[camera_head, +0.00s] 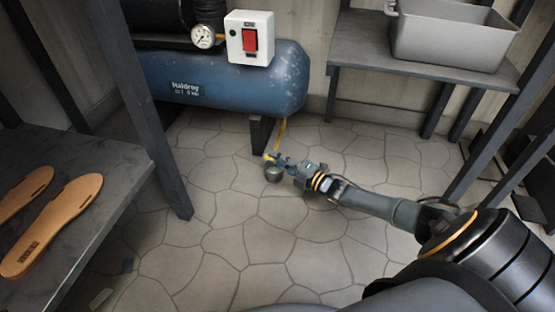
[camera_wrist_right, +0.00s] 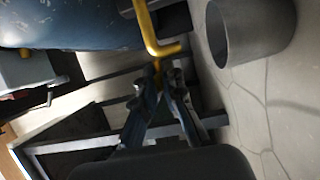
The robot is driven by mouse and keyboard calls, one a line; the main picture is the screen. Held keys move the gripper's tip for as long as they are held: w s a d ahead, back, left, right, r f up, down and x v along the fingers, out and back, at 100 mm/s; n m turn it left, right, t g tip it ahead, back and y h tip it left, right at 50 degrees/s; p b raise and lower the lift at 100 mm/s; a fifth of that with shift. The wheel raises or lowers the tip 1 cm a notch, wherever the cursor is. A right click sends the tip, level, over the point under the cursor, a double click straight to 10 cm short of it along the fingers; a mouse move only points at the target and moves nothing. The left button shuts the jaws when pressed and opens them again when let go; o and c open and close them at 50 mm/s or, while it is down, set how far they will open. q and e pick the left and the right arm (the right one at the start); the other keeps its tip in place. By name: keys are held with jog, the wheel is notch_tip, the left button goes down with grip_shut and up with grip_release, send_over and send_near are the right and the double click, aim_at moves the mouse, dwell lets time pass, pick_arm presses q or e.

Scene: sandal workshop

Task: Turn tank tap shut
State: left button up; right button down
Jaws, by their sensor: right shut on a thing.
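The blue tank (camera_head: 225,85) stands at the back, and a yellow pipe (camera_head: 281,132) comes down from its underside to the yellow tap near the floor. My right gripper (camera_head: 277,160) reaches in from the right, low beside the tap end. In the right wrist view, the bent yellow pipe (camera_wrist_right: 147,30) ends between the tips of my right gripper (camera_wrist_right: 158,78), which is shut on the yellow tap. The fingers partly hide the tap, so I cannot tell its turn position. My left gripper is not in view.
A small grey cup (camera_head: 273,174) stands on the stone floor under the tap; it is also in the right wrist view (camera_wrist_right: 260,30). A dark tank leg (camera_head: 259,133) is close by. A bench (camera_head: 100,200) with soles stands left, a shelf with a grey bin (camera_head: 450,40) right.

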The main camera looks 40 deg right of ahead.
jog(key=shift+f, duration=0.1)
jog(key=c, duration=1.5)
grip_release()
jog(key=shift+o, duration=0.2)
jog(key=v, duration=1.2)
